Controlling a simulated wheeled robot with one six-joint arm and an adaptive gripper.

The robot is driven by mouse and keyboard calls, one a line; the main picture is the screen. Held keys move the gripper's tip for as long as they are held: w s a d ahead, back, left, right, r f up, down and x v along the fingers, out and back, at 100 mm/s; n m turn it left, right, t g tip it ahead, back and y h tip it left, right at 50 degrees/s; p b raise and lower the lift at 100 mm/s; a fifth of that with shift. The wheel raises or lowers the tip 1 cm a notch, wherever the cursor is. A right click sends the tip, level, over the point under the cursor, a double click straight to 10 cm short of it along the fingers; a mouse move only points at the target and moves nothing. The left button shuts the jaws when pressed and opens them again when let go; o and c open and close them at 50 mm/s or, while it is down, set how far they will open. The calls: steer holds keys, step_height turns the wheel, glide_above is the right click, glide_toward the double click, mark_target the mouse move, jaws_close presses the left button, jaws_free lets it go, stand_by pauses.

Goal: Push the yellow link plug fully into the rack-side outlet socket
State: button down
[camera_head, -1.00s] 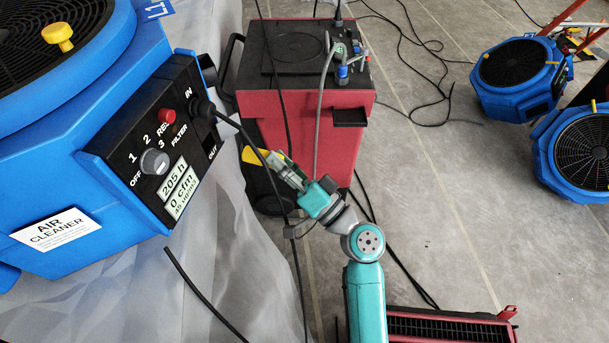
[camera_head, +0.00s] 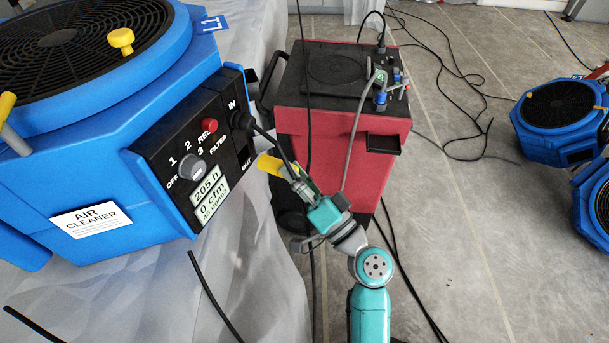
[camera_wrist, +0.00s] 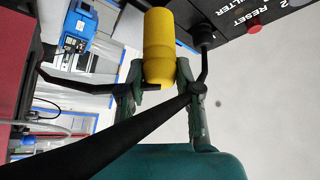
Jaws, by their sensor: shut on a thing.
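A yellow link plug (camera_head: 270,165) is held in my gripper (camera_head: 289,174), just right of the air cleaner's black control panel. In the wrist view my gripper (camera_wrist: 160,82) has its green fingers on both sides of the plug (camera_wrist: 159,45), which points away from me. The dark outlet socket (camera_head: 243,151) is by the OUT label. The plug's front end looks close to the panel edge, but I cannot tell whether it touches the socket. In the wrist view the socket is not clearly seen.
The blue air cleaner (camera_head: 95,150) stands at left, with a black plug (camera_head: 243,122) in its IN socket and a cable running past my gripper. A red machine (camera_head: 338,130) stands behind my arm. Blue fans (camera_head: 560,115) are at right. Grey floor is open between.

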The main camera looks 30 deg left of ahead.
mark_target(259, 161)
steer(key=shift+s+a, duration=0.15)
steer(key=shift+a, duration=1.35)
steer(key=shift+s+a, duration=0.15)
steer(key=shift+a, duration=1.2)
steer(key=shift+s+a, duration=0.15)
steer(key=shift+a, duration=1.2)
stand_by(0.4)
steer(key=c, duration=0.7)
jaws_free()
steer(key=shift+d, duration=0.1)
steer(key=v, duration=1.2)
